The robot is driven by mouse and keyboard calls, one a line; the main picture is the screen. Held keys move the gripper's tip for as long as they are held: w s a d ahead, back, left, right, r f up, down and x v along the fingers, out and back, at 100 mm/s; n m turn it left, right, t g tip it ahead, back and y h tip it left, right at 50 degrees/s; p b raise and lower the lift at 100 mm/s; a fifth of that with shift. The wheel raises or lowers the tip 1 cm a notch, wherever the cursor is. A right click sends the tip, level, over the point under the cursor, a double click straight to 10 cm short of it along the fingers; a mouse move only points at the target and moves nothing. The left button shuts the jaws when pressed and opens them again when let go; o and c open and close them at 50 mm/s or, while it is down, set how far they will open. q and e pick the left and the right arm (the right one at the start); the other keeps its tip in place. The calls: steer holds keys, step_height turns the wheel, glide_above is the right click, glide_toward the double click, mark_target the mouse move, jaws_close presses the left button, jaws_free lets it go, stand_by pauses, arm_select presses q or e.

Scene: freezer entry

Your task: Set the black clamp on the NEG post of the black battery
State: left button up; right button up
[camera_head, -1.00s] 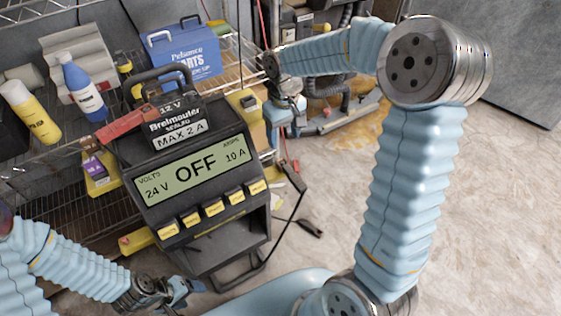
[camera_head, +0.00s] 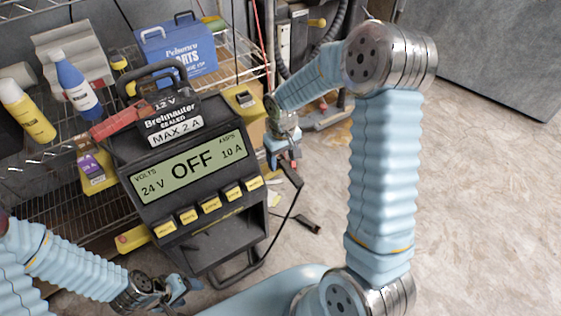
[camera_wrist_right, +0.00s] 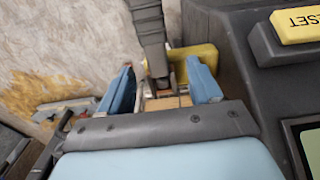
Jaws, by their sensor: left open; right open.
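A black battery labelled 12 V, SEALED, MAX 2 A (camera_head: 168,112) stands behind the charger's top edge; I cannot make out its NEG post. A red clamp-like handle (camera_head: 122,121) lies at its left. My right gripper (camera_head: 282,158) is open beside the charger's right side. In the right wrist view its blue fingers (camera_wrist_right: 163,88) stand either side of a dark grey ribbed piece (camera_wrist_right: 150,32), possibly the black clamp; I cannot tell for sure. My left gripper (camera_head: 182,290) is open and empty at the lower left, below the charger.
The charger (camera_head: 215,210) shows OFF, with yellow buttons below its display. A yellow holder (camera_head: 241,99) is on its right side. Bottles (camera_head: 75,90) and a blue box (camera_head: 178,48) stand on the wire shelf behind. A small dark object (camera_head: 300,224) lies on the floor; the floor at right is clear.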

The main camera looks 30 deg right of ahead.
jaws_close()
steer(key=shift+r, duration=0.1)
steer(key=shift+r, duration=0.6)
steer(key=s+a+r+p, duration=0.1)
steer(key=s+a+r, duration=0.1)
steer(key=a+r, duration=0.4)
steer(key=s+a+r+p, duration=0.2)
steer(key=a+r, duration=0.5)
steer(key=r, duration=0.2)
steer(key=shift+s+r, duration=0.35)
steer(key=shift+s, duration=0.05)
steer(key=shift+f, duration=0.1)
